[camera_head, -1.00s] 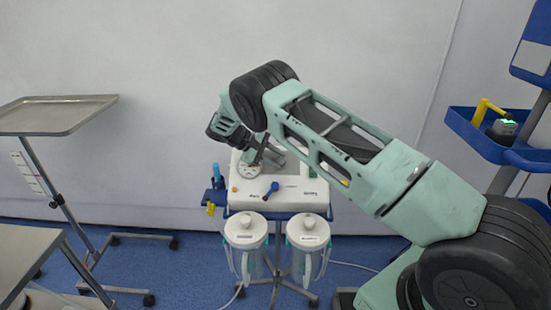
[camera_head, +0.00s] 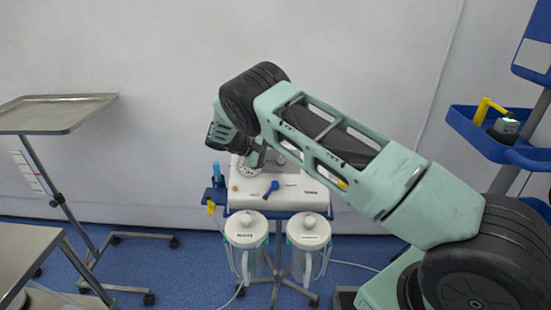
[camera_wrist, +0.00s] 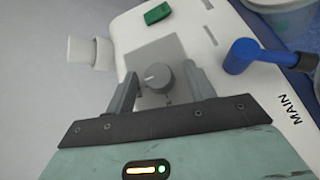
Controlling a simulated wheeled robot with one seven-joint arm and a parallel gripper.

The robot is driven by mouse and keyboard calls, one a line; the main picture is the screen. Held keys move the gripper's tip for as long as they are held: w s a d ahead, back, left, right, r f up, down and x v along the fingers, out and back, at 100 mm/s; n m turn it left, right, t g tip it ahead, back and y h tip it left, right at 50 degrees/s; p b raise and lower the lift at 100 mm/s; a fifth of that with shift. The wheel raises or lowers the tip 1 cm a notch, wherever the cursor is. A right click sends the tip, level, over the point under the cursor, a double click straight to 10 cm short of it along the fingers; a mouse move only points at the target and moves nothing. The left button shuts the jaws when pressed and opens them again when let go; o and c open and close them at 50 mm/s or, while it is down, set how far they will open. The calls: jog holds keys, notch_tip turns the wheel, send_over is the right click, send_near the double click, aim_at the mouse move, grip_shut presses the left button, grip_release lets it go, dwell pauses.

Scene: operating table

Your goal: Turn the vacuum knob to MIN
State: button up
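The vacuum knob (camera_wrist: 157,77) is a small grey round knob with a pale pointer line, on a grey square plate (camera_wrist: 150,55) of the white suction unit (camera_head: 300,192). In the wrist view my gripper (camera_wrist: 163,80) is open, with one finger on each side of the knob and a gap to each. I cannot tell how deep the fingertips are relative to it. In the head view my gripper (camera_head: 258,160) is over the back of the unit and hides the knob. The knob's scale marks, including MIN, are not readable.
A blue lever (camera_wrist: 243,56) stands right of the knob, near the MAIN lettering. A green part (camera_wrist: 157,13) and a white fitting (camera_wrist: 90,52) are at the unit's edges. Two canisters (camera_head: 246,230) (camera_head: 308,232) hang in front. A metal tray stand (camera_head: 60,113) is at left.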

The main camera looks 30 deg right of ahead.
jog(key=shift+w+a+r, duration=0.1)
jog(key=shift+a+r, duration=0.05)
jog(key=b+v, duration=0.2)
jog(key=v, duration=1.5)
jog(key=shift+a, duration=0.15)
jog(key=shift+r, duration=0.1)
